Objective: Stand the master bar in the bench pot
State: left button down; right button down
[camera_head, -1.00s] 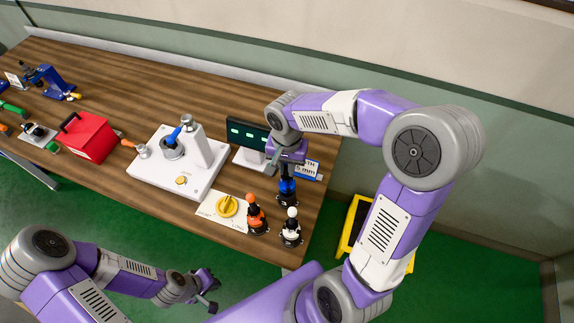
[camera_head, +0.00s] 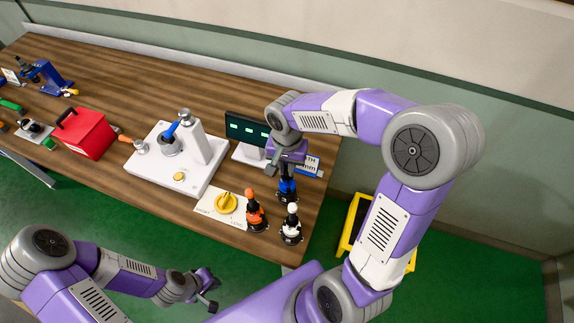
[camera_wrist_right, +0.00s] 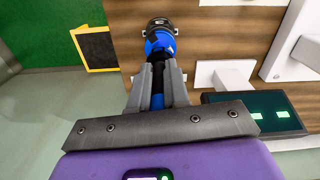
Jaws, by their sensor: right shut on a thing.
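The master bar, a black rod with a blue collar (camera_wrist_right: 157,42), is between the fingers of my right gripper (camera_wrist_right: 158,82) in the right wrist view. In the head view its blue part (camera_head: 288,186) shows just below my right gripper (camera_head: 286,168), over the right end of the bench. Its lower end is at a dark round pot (camera_wrist_right: 158,25), which I take for the bench pot. The bar looks about upright; I cannot tell whether it is fully seated. My left gripper (camera_head: 209,291) is empty with fingers apart, off the bench's front edge.
An orange-topped holder (camera_head: 252,212) and a white-topped holder (camera_head: 291,226) stand close in front. A dial plate (camera_head: 224,204), white setting machine (camera_head: 178,180), screen (camera_head: 246,129) and red box (camera_head: 86,136) are to the left. A yellow-edged frame (camera_head: 351,222) is beyond the bench's right end.

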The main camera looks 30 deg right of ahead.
jog(key=shift+f+b, duration=0.55)
jog(key=shift+f, duration=0.15)
dwell(2.0)
jog(key=c, duration=1)
grip_release()
jog(key=shift+c, duration=0.2)
notch_tip(320, 180, up, 8)
jog(key=shift+f+p, duration=0.15)
jog(key=shift+p, duration=0.3)
